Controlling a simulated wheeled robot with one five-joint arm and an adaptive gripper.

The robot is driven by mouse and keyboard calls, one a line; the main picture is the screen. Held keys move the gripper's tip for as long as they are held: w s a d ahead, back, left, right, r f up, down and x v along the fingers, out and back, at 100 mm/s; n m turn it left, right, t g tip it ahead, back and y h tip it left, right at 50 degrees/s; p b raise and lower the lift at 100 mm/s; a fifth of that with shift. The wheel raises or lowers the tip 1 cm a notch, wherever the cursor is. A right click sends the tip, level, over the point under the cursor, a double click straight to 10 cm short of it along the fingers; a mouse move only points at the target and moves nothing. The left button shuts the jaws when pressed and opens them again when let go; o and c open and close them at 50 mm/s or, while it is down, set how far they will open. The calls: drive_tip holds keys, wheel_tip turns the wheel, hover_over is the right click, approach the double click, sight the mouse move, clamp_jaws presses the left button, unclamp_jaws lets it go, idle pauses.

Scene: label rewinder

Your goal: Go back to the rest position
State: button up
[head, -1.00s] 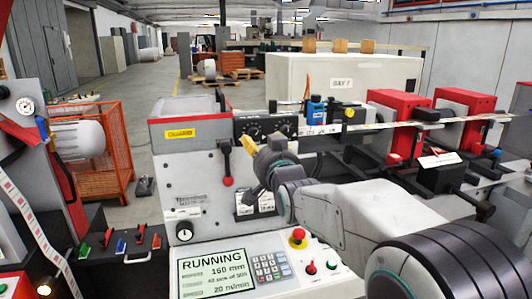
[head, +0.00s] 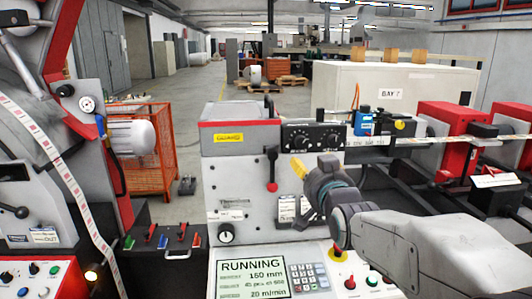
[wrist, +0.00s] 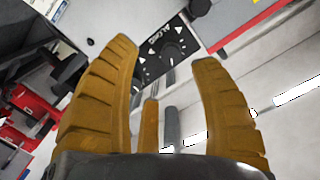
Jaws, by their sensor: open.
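My gripper (wrist: 170,95) shows in the wrist view as yellow-brown ribbed fingers spread apart, with nothing between them. In the head view my gripper (head: 300,170) is small and yellow at the end of my grey arm, in front of the label rewinder's white front panel (head: 232,182). A lever with a red knob (head: 272,187) is just left of the fingers in that view. The black control panel with dials (head: 313,139) is above them; it also shows beyond the fingers in the wrist view (wrist: 160,50). I cannot tell the exact gap to the panel.
The screen (head: 253,279) reads RUNNING. A red emergency button (head: 343,255) is close to my arm. A label strip (head: 440,139) runs past red units (head: 447,122) at right. An orange cage (head: 150,170) stands at left. Open floor (head: 215,95) lies behind.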

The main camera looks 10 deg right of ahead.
drive_tip(key=s+f+n+g, duration=0.2)
drive_tip(key=s+f+g, duration=0.35)
drive_tip(key=f, duration=0.45)
drive_tip(key=s+f+n+g, duration=0.2)
drive_tip(key=s+f+g, duration=0.35)
drive_tip(key=f, duration=0.45)
drive_tip(key=s+f+n+g, duration=0.1)
drive_tip(key=s+g, duration=0.1)
drive_tip(key=s, duration=2)
drive_tip(key=shift+f, duration=0.35)
drive_tip(key=shift+d, duration=0.1)
